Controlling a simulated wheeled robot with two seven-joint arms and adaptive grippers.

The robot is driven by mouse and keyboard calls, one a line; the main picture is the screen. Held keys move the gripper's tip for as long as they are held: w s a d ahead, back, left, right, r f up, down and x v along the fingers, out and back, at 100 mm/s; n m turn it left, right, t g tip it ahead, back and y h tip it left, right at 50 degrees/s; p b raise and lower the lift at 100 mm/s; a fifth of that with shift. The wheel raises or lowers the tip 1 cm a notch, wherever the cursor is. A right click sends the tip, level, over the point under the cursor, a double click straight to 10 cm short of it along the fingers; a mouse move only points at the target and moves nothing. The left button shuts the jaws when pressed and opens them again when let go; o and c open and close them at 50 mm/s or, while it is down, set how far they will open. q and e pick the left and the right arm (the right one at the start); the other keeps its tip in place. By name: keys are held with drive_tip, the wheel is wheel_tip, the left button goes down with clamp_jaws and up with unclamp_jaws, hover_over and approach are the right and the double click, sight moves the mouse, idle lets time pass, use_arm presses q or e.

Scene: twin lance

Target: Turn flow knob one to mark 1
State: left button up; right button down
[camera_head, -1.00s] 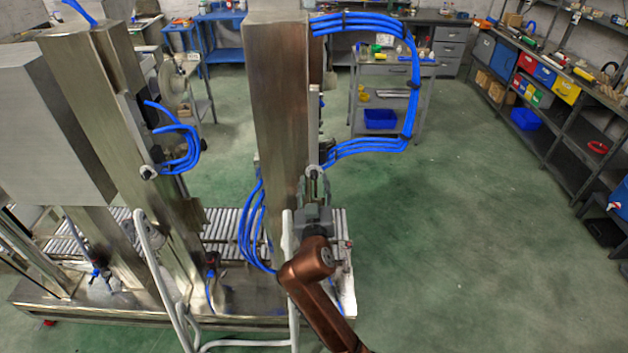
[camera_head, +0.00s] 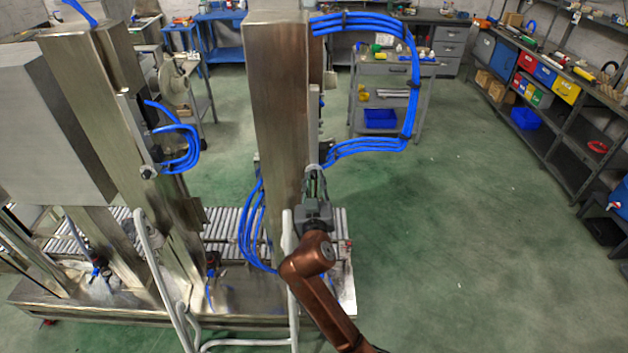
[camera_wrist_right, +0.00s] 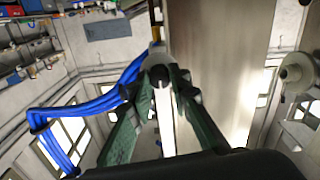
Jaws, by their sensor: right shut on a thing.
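A flow knob with a dark round face (camera_wrist_right: 159,77) sits on the side of the steel column (camera_head: 277,110), at the blue hoses' level. My right gripper (camera_head: 315,175) reaches up to it from below in the head view. In the right wrist view its two dark green fingers (camera_wrist_right: 158,90) are on either side of the knob, shut on it. The fingers hide most of the knob in the head view. I cannot read any mark or the knob's angle. My left gripper is in no view.
Blue hoses (camera_head: 365,148) loop out right of the column, close to my right gripper. A pale bent tube rail (camera_head: 153,255) stands at the front left. A roller conveyor (camera_head: 225,222) runs behind it. The green floor (camera_head: 470,240) to the right is clear.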

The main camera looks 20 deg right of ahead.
drive_tip(key=shift+r+n+p, duration=0.15)
drive_tip(key=shift+n+p, duration=0.75)
drive_tip(key=shift+p, duration=0.2)
drive_tip(key=n+p, duration=0.2)
drive_tip(key=shift+n, duration=0.3)
drive_tip(key=n+p, duration=0.9)
drive_tip(key=n, duration=0.1)
drive_tip(key=shift+a+n, duration=0.1)
drive_tip(key=shift+n, duration=0.3)
drive_tip(key=shift+n+p, duration=1.7)
drive_tip(key=shift+n, duration=0.5)
drive_tip(key=shift+f, duration=0.2)
